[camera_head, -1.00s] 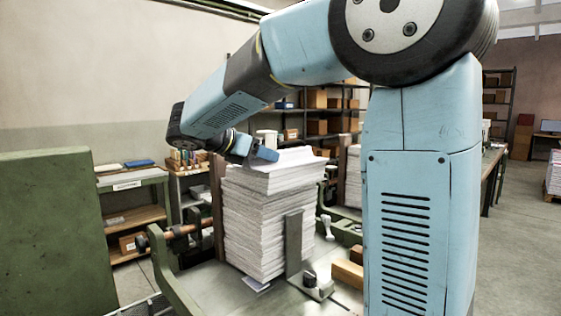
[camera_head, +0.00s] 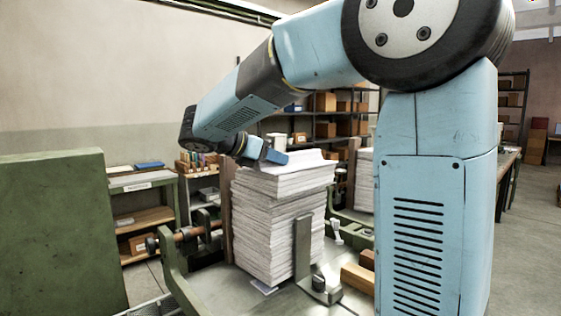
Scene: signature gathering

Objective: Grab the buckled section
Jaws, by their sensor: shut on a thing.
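A tall stack of white paper sections (camera_head: 270,225) stands on the green machine's bed. Its uppermost sheets, the buckled section (camera_head: 312,158), bulge and rise unevenly at the top. My gripper (camera_head: 272,157) is at the top left of the stack, reaching in from the left, with its blue fingers low against the top sheets. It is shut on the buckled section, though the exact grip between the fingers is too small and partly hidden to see.
An upright metal stop (camera_head: 302,250) stands at the stack's front, with wooden blocks (camera_head: 357,278) to its right. A green panel (camera_head: 55,235) fills the left. A second paper stack (camera_head: 364,180) stands behind, partly hidden by my arm. Shelves with boxes line the back.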

